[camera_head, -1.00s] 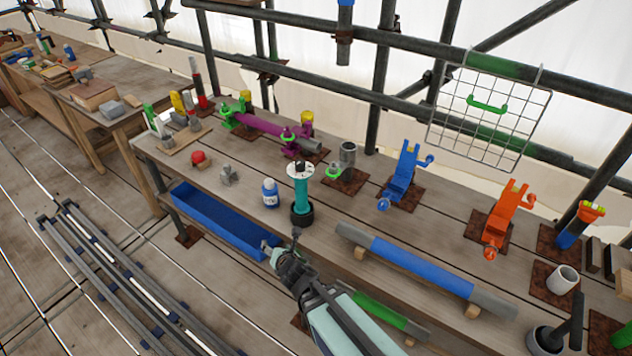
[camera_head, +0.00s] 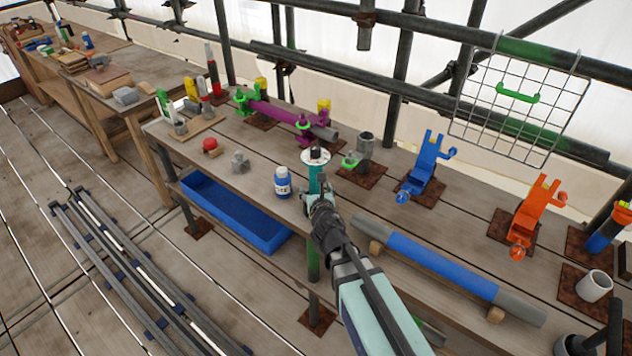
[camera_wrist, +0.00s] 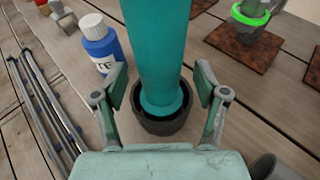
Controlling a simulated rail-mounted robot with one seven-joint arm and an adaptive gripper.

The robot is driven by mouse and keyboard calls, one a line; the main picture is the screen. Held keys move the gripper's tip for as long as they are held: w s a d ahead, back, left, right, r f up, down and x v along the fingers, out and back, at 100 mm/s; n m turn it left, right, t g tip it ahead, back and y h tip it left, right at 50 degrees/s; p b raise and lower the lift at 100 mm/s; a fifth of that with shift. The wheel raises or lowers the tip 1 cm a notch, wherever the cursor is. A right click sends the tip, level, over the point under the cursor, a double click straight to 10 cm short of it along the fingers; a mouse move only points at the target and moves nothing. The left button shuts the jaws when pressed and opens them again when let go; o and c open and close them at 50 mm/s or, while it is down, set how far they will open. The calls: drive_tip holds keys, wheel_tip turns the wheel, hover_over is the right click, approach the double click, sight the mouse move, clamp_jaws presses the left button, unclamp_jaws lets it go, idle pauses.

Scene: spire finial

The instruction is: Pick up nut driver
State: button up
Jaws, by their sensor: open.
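A teal upright cylinder (camera_head: 315,178) with a pale disc and dark knob on top stands at the bench's front edge; it appears to be the nut driver, though I cannot be sure. In the wrist view its teal shaft (camera_wrist: 158,45) stands in a round black holder (camera_wrist: 160,122). My gripper (camera_head: 318,205) is in front of it and hides its lower part in the head view. In the wrist view my gripper (camera_wrist: 160,88) is open, one finger on each side of the shaft's line. I cannot tell whether the shaft is fully between the fingertips.
A blue bottle (camera_head: 283,183) with a white cap stands close to the left. A blue-and-grey pipe (camera_head: 440,265) lies to the right. A blue clamp (camera_head: 425,168) and an orange clamp (camera_head: 532,215) stand behind. A blue trough (camera_head: 235,212) is below the front edge.

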drive_tip(key=shift+x, duration=0.75)
drive_tip(key=shift+c, duration=0.3)
clamp_jaws()
